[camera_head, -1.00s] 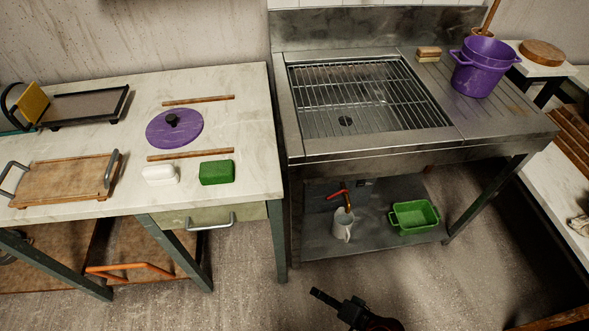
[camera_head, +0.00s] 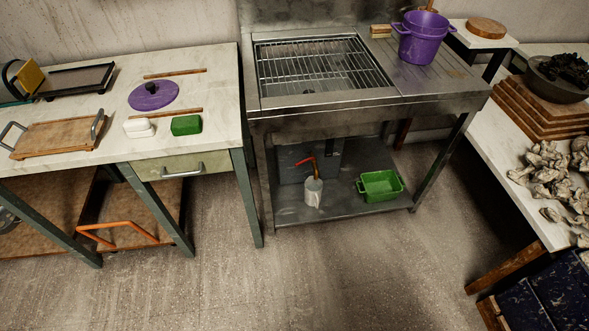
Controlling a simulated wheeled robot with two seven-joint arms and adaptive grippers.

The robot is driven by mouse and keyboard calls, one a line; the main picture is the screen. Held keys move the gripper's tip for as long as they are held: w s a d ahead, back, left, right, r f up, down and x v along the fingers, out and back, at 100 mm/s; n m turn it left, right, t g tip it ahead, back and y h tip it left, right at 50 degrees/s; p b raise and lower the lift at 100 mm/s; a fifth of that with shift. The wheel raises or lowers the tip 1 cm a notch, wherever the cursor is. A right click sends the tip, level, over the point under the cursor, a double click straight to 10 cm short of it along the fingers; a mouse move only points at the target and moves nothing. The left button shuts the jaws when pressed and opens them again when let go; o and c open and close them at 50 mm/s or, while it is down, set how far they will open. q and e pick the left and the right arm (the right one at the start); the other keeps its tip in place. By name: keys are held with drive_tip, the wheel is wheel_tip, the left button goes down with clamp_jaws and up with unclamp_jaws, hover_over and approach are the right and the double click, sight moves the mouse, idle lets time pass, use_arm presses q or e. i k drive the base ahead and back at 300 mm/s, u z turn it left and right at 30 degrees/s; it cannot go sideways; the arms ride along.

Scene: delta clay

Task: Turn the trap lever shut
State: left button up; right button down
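A small red lever (camera_head: 306,161) shows under the steel sink, above the lower shelf. It sits at the top of a reddish-brown spout or pipe that reaches down to a white jug (camera_head: 313,191). The jug stands upright on the shelf (camera_head: 340,205), below the lever. Whether the pipe end is inside the jug or just above it is too small to tell. Neither of my grippers is in view.
A green tub (camera_head: 380,185) stands on the shelf right of the jug. The steel sink (camera_head: 325,98) with its wire grid overhangs the lever, and its legs frame the opening. A marble-topped table (camera_head: 215,90) stands left, a shell-covered table (camera_head: 490,140) right. The floor in front is clear.

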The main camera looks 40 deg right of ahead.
sight(314, 160)
drive_tip(key=u, duration=0.15)
drive_tip(key=i, duration=1.2)
drive_tip(key=z, duration=0.65)
